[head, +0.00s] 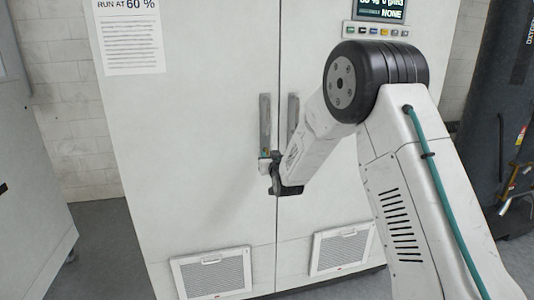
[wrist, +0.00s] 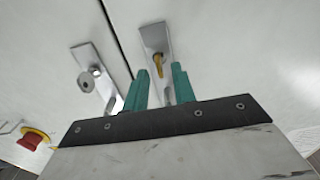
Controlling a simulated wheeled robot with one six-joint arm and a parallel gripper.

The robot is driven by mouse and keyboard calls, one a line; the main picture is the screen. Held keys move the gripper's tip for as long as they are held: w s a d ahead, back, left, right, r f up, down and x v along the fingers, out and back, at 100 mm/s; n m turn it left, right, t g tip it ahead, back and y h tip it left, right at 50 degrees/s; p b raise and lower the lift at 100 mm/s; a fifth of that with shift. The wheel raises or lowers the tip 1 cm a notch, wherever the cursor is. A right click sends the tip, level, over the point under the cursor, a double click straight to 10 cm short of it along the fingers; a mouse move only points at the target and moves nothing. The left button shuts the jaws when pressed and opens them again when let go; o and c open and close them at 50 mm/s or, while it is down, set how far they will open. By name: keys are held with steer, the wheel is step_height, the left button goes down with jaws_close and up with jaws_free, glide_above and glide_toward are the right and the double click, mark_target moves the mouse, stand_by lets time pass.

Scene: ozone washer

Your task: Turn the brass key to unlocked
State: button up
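The brass key (wrist: 158,62) sticks out of a metal lock plate (wrist: 153,38) on the cabinet door in the wrist view. It looks upright in the picture; I cannot tell its lock position. My gripper (wrist: 159,78) has two teal fingers set apart, with the key showing between their tips. I cannot tell whether they touch it. In the head view my gripper (head: 272,174) is at the lower end of the door handle plates, and I cannot make out the key there.
A second plate holds a silver round-headed key (wrist: 87,82) across the door seam. A red button on yellow (wrist: 36,138) sits at lower left. The white cabinet (head: 200,130) has two handle plates, vents (head: 212,274) and a display (head: 380,9). A dark cylinder (head: 498,90) stands right.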

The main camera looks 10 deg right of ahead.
mark_target(267, 152)
steer(key=shift+w, duration=1.75)
steer(key=shift+c, duration=0.3)
jaws_close()
